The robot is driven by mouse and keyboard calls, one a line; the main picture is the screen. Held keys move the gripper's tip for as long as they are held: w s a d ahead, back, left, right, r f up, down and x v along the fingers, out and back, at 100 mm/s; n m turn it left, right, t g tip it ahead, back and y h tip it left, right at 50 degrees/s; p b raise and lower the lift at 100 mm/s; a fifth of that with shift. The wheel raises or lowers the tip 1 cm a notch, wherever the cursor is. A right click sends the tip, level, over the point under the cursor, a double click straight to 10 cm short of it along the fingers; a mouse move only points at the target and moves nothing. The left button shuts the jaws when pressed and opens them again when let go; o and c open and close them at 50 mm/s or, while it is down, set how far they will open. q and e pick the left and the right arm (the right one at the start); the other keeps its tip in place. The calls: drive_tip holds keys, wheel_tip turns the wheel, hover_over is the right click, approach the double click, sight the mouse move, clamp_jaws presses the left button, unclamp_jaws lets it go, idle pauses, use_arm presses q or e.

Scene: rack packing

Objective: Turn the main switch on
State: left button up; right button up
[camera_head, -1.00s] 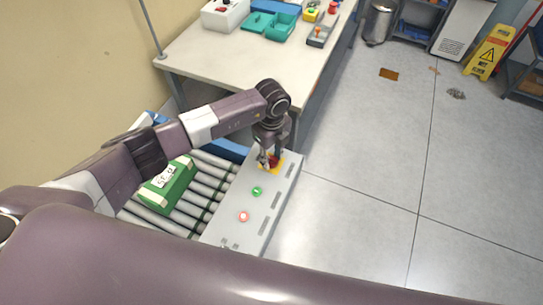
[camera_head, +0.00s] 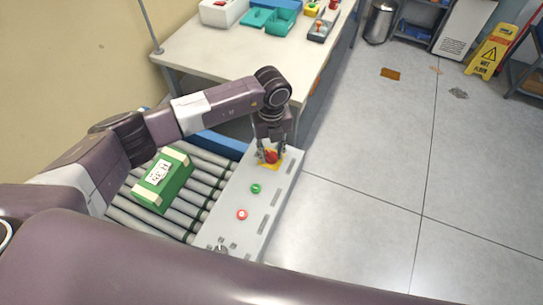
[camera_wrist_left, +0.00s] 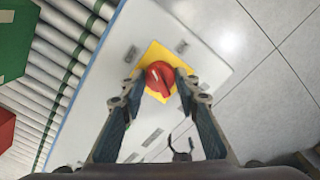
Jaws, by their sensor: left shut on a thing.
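The main switch is a red rotary knob (camera_head: 271,156) on a yellow plate (camera_head: 278,163), at the far end of the grey control panel (camera_head: 262,205). In the left wrist view the red knob (camera_wrist_left: 160,77) sits between my left gripper's fingertips, its raised handle slanted. My left gripper (camera_head: 270,152) points down over the knob, with one finger on each side, shut on it. The yellow plate (camera_wrist_left: 152,54) shows around the knob. My right gripper is not in view.
A green button (camera_head: 256,188) and a red button (camera_head: 242,214) sit nearer on the panel. A green box (camera_head: 176,190) lies on the roller conveyor (camera_head: 205,180) to the left. A table (camera_head: 215,60) with containers stands behind.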

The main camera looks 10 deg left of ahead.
use_arm(q)
drive_tip(key=m+b, duration=0.9)
drive_tip(key=shift+w+f, duration=0.1)
drive_tip(key=shift+f, duration=0.15)
drive_tip(key=m+b, duration=0.2)
drive_tip(key=b, duration=0.1)
drive_tip(key=shift+r+m, duration=0.15)
drive_tip(key=shift+m, duration=0.15)
drive_tip(key=shift+r+m+b, duration=0.1)
drive_tip(key=shift+m+b, duration=0.35)
drive_tip(key=shift+m, duration=0.05)
drive_tip(key=o, duration=1.2)
drive_tip(key=shift+c, duration=0.2)
drive_tip(key=shift+r, duration=0.1)
